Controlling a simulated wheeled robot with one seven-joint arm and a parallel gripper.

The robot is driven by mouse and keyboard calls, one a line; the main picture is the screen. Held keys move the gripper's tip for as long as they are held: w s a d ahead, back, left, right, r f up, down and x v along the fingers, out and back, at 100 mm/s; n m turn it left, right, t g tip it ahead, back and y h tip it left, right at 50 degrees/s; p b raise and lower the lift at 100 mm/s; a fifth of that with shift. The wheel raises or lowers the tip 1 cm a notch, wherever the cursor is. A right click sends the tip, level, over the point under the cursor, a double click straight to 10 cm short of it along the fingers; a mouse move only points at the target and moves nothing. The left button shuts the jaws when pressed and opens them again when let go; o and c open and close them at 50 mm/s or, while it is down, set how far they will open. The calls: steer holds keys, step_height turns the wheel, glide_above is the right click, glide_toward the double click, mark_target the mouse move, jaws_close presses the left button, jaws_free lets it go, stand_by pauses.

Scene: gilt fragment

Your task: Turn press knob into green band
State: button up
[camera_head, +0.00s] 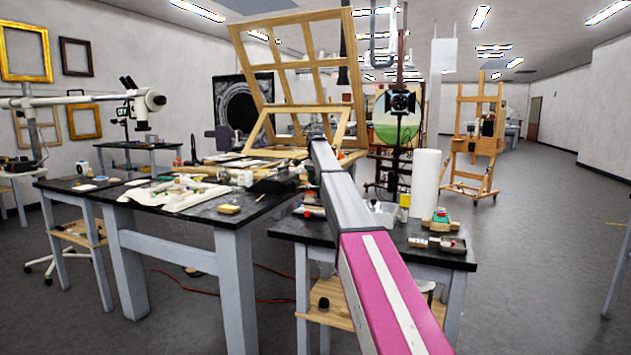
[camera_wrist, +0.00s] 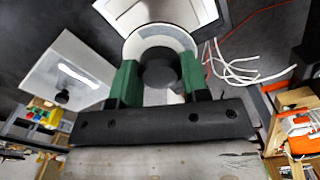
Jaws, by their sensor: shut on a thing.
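The press knob (camera_wrist: 160,73) shows in the wrist view as a dark round knob in front of a pale grey and white ring-shaped dial (camera_wrist: 160,32). My gripper (camera_wrist: 158,82) has its two green fingers on either side of the knob and is shut on it. The fingers and knob cover the lower part of the dial. I cannot make out a green band or a pointer on the visible part of the dial. In the head view my arm reaches away over the tables, and the knob and fingertips cannot be made out there.
A cluttered dark-topped table (camera_head: 140,205) stands left of my arm. A smaller table (camera_head: 455,262) under my arm holds a white roll (camera_head: 425,185) and small tools. A wooden frame (camera_head: 240,60) rises behind. White cables (camera_wrist: 235,68) hang right of the dial. Floor at right is clear.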

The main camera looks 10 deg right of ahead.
steer(key=m, duration=0.5)
steer(key=shift+m, duration=2.5)
steer(key=o, duration=0.9)
steer(key=shift+o, duration=0.2)
step_height(320, 180, up, 11)
